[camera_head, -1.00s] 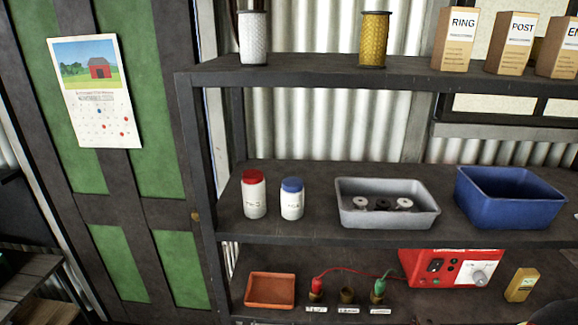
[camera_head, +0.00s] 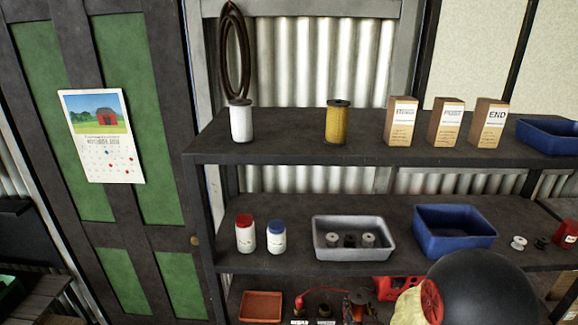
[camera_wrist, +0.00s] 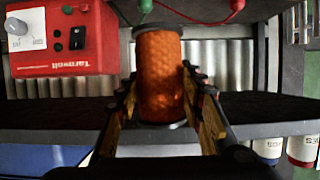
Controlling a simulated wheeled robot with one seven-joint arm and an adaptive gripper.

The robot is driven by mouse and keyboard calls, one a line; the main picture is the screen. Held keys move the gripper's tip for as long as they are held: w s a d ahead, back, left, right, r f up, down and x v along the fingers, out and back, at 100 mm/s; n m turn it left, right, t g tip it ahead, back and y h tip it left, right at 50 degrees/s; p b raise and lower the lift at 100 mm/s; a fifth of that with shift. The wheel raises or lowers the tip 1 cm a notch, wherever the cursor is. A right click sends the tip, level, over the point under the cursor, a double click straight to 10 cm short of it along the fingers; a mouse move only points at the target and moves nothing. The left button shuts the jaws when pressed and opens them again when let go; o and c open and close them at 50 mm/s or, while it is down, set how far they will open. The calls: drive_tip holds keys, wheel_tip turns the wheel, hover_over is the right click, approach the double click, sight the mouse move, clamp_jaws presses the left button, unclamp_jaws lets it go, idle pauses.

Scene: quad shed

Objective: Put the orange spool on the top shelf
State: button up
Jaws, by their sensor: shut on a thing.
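The orange spool (camera_wrist: 158,75) stands upright between the two fingers of my gripper (camera_wrist: 162,105) in the wrist view. The gripper is shut on it. The top shelf (camera_head: 275,150) is the dark upper board in the head view. A white spool (camera_head: 241,122) and a yellow spool (camera_head: 337,124) stand on it, with a wide bare gap between them. In the head view my arm is at the bottom right, in front of the lower shelves; the gripper there is small and dark, and the orange spool is hard to make out.
Cardboard boxes (camera_head: 445,124) and a blue bin (camera_head: 550,133) stand farther right on the top shelf. The middle shelf (camera_head: 290,261) holds two jars, a grey tray (camera_head: 353,236) and another blue bin (camera_head: 455,228). A red device (camera_wrist: 62,38) and plugs show beside the spool in the wrist view.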

wheel_tip(320, 180, up, 11)
drive_tip(key=p, duration=0.9)
drive_tip(key=shift+f, duration=0.3)
drive_tip(key=shift+r, duration=0.1)
